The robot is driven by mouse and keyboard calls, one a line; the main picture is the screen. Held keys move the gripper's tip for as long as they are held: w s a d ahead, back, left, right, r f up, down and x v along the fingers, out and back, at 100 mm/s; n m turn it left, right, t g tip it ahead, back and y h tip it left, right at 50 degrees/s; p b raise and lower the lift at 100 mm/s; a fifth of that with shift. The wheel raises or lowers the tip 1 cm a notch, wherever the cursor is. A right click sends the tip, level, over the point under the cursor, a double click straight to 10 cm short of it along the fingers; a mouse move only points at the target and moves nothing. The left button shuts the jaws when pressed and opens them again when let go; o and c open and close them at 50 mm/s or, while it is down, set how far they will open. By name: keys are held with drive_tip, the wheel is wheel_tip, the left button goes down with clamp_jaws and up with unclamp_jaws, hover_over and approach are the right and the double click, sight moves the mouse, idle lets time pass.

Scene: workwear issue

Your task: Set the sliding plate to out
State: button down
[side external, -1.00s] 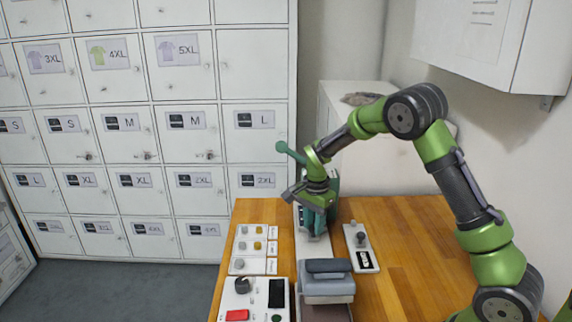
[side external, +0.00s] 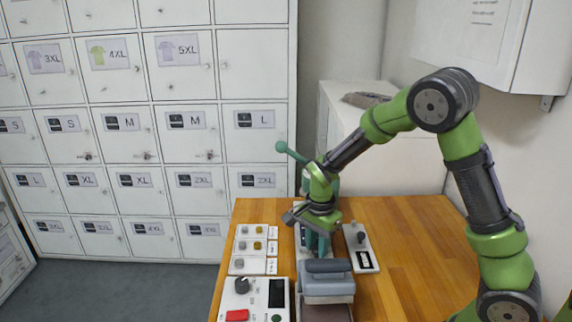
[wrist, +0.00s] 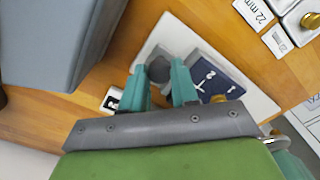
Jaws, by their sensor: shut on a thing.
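In the wrist view a dark grey round knob (wrist: 158,69) sits between the two teal fingers of my gripper (wrist: 165,80), which is shut on it. Beside the knob is a grey block with a dark blue marked face (wrist: 215,77), apparently the sliding plate; its edges are partly covered by the fingers. Both are over a white base (wrist: 255,98).
The press's teal lever with a ball end (side external: 282,147) rises close behind my wrist. A white board with small knobs (side external: 253,247) lies left, a control box (side external: 252,297) in front of it, and a narrow plate with a knob (side external: 361,246) right. The table's right side is clear.

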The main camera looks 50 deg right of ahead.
drive_tip(key=c, duration=0.9)
unclamp_jaws()
drive_tip(key=shift+s+a, duration=0.15)
drive_tip(key=shift+o, duration=0.2)
wheel_tip(320, 180, up, 17)
drive_tip(key=s+a+r+n+t+y, duration=0.1)
drive_tip(key=s+a+n+t, duration=0.2)
drive_tip(key=s+n, duration=0.4)
drive_tip(key=s+a+r+n+t+y, duration=0.1)
drive_tip(key=s+a+r+n+t, duration=0.1)
drive_tip(key=s+n, duration=0.5)
drive_tip(key=shift+s+a+t, duration=0.45)
drive_tip(key=shift+a+t, duration=0.05)
drive_tip(key=shift+t, duration=0.5)
